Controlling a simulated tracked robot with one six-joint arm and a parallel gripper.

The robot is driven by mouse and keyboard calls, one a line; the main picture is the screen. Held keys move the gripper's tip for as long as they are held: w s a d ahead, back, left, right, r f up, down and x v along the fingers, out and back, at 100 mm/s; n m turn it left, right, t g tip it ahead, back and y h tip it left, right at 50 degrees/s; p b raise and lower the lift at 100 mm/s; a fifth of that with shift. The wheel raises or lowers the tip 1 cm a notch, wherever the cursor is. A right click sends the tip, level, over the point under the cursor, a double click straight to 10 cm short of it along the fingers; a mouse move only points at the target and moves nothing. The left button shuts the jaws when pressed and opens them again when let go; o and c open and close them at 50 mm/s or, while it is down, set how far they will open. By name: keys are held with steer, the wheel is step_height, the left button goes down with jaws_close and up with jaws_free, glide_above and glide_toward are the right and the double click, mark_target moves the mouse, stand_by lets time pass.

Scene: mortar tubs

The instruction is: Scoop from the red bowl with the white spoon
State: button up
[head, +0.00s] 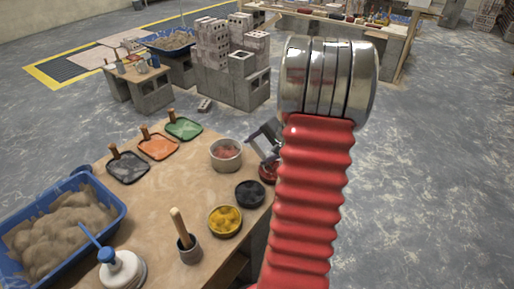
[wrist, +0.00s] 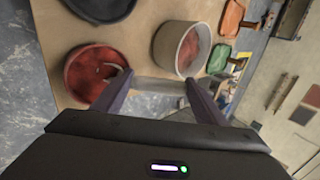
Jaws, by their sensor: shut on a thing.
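The red bowl (head: 267,173) stands at the table's right edge in the head view, partly hidden by my arm. In the wrist view the red bowl (wrist: 92,78) is at the left, with dark red contents. My gripper (head: 266,138) is above and beside it, partly hidden by my arm. In the wrist view my gripper (wrist: 160,80) has its fingers apart, shut on a pale grey bar, which appears to be the handle of the white spoon (wrist: 158,88). A pale curved bit shows in the red bowl near the left finger; I cannot tell how deep the spoon sits.
A pale tub with reddish contents (head: 226,155) stands close to the red bowl. A black bowl (head: 250,193) and a yellow bowl (head: 225,221) are nearer. A blue sand tray (head: 118,207), a white pump bottle (head: 122,271) and a wooden-handled tool in a cup (head: 190,250) stand at the left front.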

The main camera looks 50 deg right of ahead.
steer(key=shift+o, duration=0.2)
steer(key=shift+s+d+f+g, duration=0.1)
steer(key=shift+s+f+g, duration=0.15)
steer(key=shift+s+g, duration=0.4)
steer(key=shift+s+d+f+g, duration=0.1)
steer(key=shift+s+f+g, duration=0.1)
steer(key=shift+s+g, duration=0.4)
steer(key=shift+w+a+f+g+h, duration=0.1)
steer(key=shift+w+f+g+h, duration=0.15)
steer(key=shift+g, duration=0.65)
steer(key=shift+w+f+g, duration=0.1)
steer(key=shift+w+g, duration=0.3)
steer(key=shift+g, duration=0.45)
steer(key=shift+w+a+f+g+h, duration=0.1)
steer(key=shift+w+f+g+h, duration=0.15)
steer(key=shift+g, duration=0.65)
steer(key=shift+w+d+r+g, duration=0.1)
steer(key=shift+g, duration=0.5)
steer(key=shift+r, duration=2)
